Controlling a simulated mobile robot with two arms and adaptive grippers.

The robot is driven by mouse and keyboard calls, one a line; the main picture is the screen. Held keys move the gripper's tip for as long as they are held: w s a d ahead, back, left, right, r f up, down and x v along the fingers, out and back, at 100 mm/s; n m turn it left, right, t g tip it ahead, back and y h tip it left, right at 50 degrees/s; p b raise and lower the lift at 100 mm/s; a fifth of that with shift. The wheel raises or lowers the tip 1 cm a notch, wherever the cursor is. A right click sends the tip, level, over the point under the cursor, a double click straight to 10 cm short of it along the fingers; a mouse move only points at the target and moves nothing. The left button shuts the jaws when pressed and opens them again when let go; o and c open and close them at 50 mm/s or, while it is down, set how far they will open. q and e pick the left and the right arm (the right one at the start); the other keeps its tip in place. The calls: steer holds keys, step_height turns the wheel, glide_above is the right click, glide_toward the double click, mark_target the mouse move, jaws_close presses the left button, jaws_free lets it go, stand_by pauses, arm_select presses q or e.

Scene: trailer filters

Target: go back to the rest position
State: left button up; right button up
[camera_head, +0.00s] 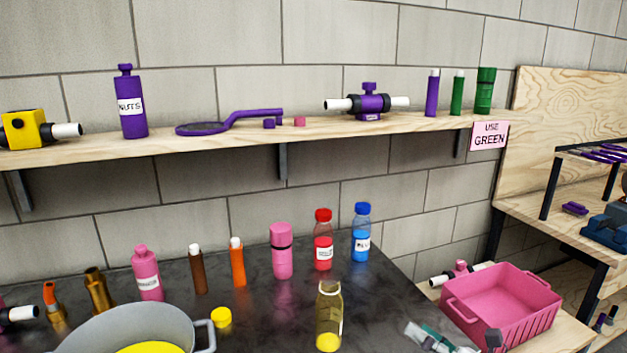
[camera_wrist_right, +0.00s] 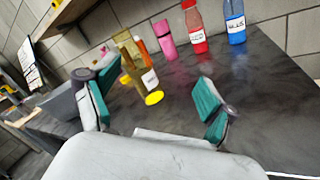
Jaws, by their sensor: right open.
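My left gripper is in neither view.
The dark table (camera_head: 385,325) holds several bottles and tubes, a yellow disc (camera_head: 221,317) and a grey pot (camera_head: 130,318). A pink crate (camera_head: 505,300) stands at the right. A wooden shelf (camera_head: 225,134) with purple and green items runs along the wall.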

steer(key=s+d+f+m+g+h, duration=0.1)
steer(key=s+f+m+h, duration=0.55)
steer(key=m, duration=0.65)
steer(key=s+d+f+m+g+h, duration=0.2)
steer(key=s+f+m+h, duration=0.45)
steer(key=m, duration=0.75)
steer(key=s+a+f+m+g, duration=0.2)
steer(key=s+f+m+g, duration=0.15)
steer(key=s, duration=0.55)
steer(key=s+a+f+m+g, duration=0.15)
steer(key=s+m+g, duration=0.25)
steer(key=s, duration=0.5)
step_height(320, 180, down, 25)
steer(key=s+g+p, duration=0.1)
steer(key=g+p, duration=0.1)
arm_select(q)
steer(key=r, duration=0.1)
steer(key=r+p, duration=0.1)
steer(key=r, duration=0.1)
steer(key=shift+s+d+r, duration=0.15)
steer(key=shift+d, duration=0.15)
arm_select(e)
steer(key=s+d+f, duration=0.3)
steer(key=s+f, duration=1.1)
steer(key=s, duration=0.2)
steer(key=shift+s+n+g+y, duration=0.25)
steer(key=shift+n+g+y, duration=0.05)
steer(key=shift+n+g, duration=0.05)
